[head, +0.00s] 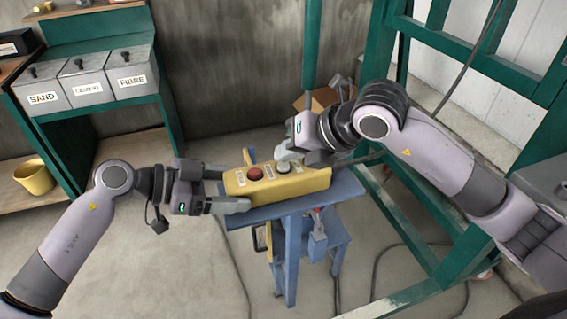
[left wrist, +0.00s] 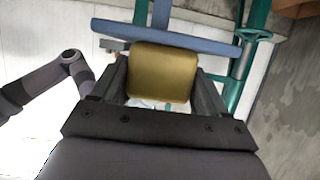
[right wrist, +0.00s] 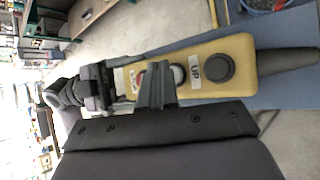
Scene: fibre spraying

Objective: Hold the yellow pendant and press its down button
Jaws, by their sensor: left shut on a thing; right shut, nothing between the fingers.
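The yellow pendant (head: 300,184) lies along the top of a blue stand (head: 268,210). My left gripper (head: 228,189) is shut on its left end; the left wrist view shows the yellow end (left wrist: 163,72) between both fingers. A red button (head: 255,173) is on the pendant's left part. My right gripper (head: 286,156) is shut and empty over the pendant's middle, its tips close to a button (head: 283,169); I cannot tell if they touch. In the right wrist view its fingers (right wrist: 157,75) partly cover the middle buttons, while a dark button (right wrist: 217,68) and a small label (right wrist: 194,70) stay clear.
A green frame (head: 385,60) stands close behind and right of the stand. A cardboard box (head: 318,99) sits behind it. Grey bins (head: 84,78) and a yellow bucket (head: 34,177) are at the left. Cables lie on the floor, which is otherwise open in front.

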